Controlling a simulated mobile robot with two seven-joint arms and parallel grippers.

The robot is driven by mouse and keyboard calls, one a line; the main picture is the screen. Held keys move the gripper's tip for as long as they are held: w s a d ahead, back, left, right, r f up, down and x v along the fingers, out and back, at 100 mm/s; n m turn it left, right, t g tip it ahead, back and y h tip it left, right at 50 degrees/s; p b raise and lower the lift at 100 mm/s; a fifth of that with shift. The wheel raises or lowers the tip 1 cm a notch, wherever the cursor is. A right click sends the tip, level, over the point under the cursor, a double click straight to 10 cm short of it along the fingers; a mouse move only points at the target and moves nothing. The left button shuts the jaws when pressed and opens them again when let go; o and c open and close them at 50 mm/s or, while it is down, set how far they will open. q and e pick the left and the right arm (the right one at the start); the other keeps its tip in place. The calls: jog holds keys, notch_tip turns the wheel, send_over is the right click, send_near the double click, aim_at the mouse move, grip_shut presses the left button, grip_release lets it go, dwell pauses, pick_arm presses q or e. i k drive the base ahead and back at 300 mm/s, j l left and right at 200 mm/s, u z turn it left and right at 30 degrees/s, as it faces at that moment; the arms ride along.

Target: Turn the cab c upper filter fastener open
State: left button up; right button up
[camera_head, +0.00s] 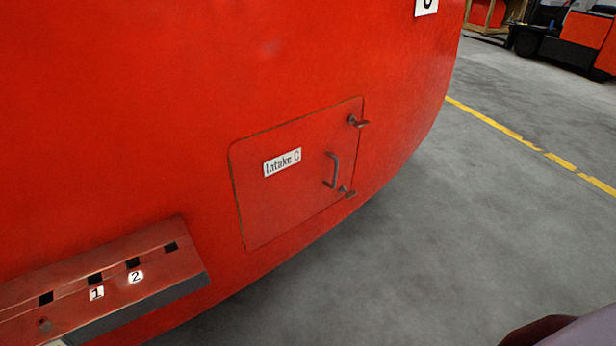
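A red hatch labelled "Intake C" (270,205) lies flush in the curved red nosecone and appears closed. Its upper fastener (357,121) is a small dark turn knob at the top right corner of the hatch. A lower fastener (347,192) of similar form sits near the hatch's lower right edge. A dark bar handle (333,170) stands between the two fasteners. Neither of my grippers shows in the head view. A dark purplish rounded shape at the bottom right corner cannot be made out clearly.
A red ledge (150,270) with several dark square slots and labels 1 and 2 juts out at lower left. Grey floor (440,240) is clear right of the nosecone, crossed by a yellow line (530,145). Dark and orange-red equipment (570,45) stands far off at top right.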

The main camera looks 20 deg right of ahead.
aim_at(361, 124)
jog(key=i+l+u, duration=0.25)
jog(key=l, duration=1.5)
jog(key=k+l+u, duration=0.1)
jog(key=l+u, duration=0.2)
jog(key=l, duration=1.4)
